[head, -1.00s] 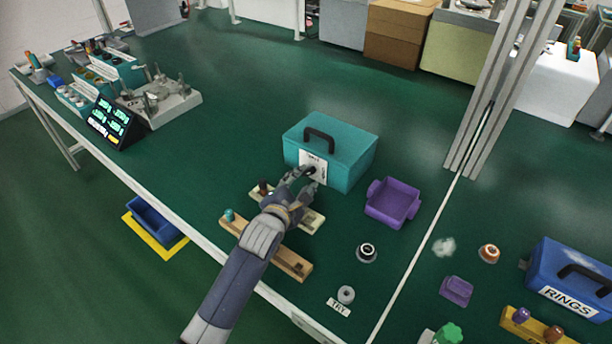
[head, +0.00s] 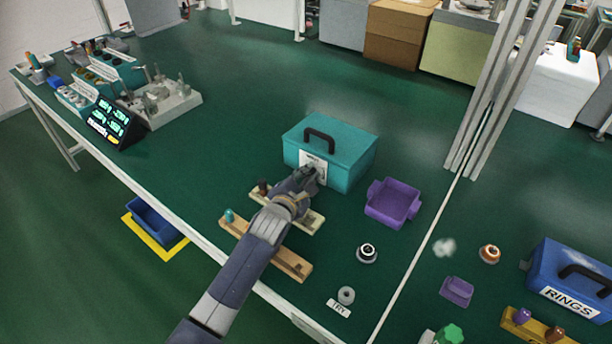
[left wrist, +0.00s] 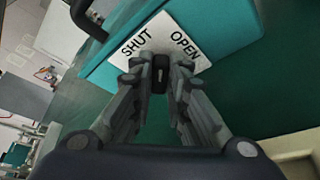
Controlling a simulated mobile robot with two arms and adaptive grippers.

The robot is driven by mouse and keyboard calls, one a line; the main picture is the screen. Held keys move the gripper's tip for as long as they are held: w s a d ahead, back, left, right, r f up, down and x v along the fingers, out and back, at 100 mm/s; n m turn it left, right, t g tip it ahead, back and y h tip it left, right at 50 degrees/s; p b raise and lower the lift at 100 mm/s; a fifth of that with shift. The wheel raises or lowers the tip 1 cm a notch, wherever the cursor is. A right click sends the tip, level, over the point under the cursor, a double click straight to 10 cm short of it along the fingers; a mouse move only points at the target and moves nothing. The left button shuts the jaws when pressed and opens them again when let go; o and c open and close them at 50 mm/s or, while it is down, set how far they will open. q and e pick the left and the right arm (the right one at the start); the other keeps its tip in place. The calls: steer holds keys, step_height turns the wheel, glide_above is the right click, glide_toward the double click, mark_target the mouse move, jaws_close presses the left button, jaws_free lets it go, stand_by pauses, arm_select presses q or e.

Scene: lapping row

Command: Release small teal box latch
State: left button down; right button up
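The small teal box (head: 345,155) stands closed on the green bench, with a black handle on its lid. Its front carries a white plate, which reads SHUT on the left and OPEN on the right in the left wrist view. The black latch knob (left wrist: 160,73) sits at the plate's lower edge there, between my left fingertips. My left gripper (head: 314,172) is at the box front, its fingers closed in on both sides of the knob. The fingers hide the latch in the head view. My right gripper is not in view.
A purple tray (head: 393,203) stands right of the teal box. Two wooden strips with pegs (head: 290,263) lie under and beside my left arm. A blue RINGS box (head: 570,280) is at far right. The bench behind the teal box is clear.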

arm_select(q)
steer(key=shift+f, duration=0.15)
steer(key=shift+d+b, duration=0.1)
steer(key=shift+b, duration=0.2)
steer(key=shift+m, duration=0.4)
steer(key=c, duration=1.6)
jaws_free()
steer(key=shift+o, duration=0.2)
steer(key=shift+r, duration=0.2)
